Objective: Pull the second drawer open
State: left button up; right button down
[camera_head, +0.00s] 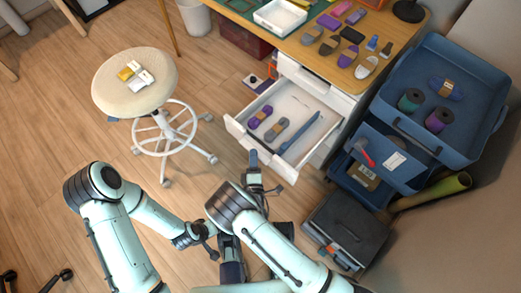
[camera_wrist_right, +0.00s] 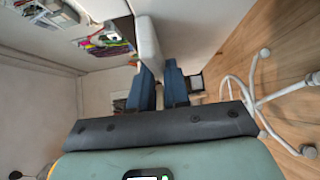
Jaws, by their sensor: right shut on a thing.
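The white drawer unit stands under the right end of the desk. Its second drawer (camera_head: 294,104) is pulled well out, below the top drawer (camera_head: 316,76), which looks shut. Inside lie a purple cord bundle (camera_head: 259,117), a grey-brown bundle (camera_head: 277,131) and a long blue thing (camera_head: 299,134). My right gripper (camera_head: 254,160) is at the front of the open drawer. In the right wrist view the blue fingers (camera_wrist_right: 160,88) are closed about the end of a white panel (camera_wrist_right: 148,45); the exact grip is hidden. My left gripper (camera_head: 205,243) is low in the head view, small and partly hidden, away from the drawer.
A round stool (camera_head: 135,88) with small items stands to the left. Blue bins (camera_head: 440,120) and a dark grey case (camera_head: 345,228) stand close on the right. The desk top (camera_head: 300,45) holds several cord bundles. The floor between stool and drawer is clear.

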pick_arm(q)
jog(key=shift+s, duration=0.1)
pick_arm(e)
jog(key=shift+s+a, duration=0.2)
jog(key=shift+a, duration=0.05)
jog(key=c, duration=1.2)
grip_release()
pick_arm(q)
jog(key=s, duration=0.1)
jog(key=s+d+r+p, duration=0.1)
jog(key=r+g+p, duration=0.1)
jog(key=shift+s+d+r, duration=0.15)
jog(key=shift+s+d, duration=0.1)
jog(key=shift+s, duration=0.15)
pick_arm(e)
jog(key=s, duration=1.3)
jog(key=shift+s+a, duration=0.2)
jog(key=shift+a, duration=0.15)
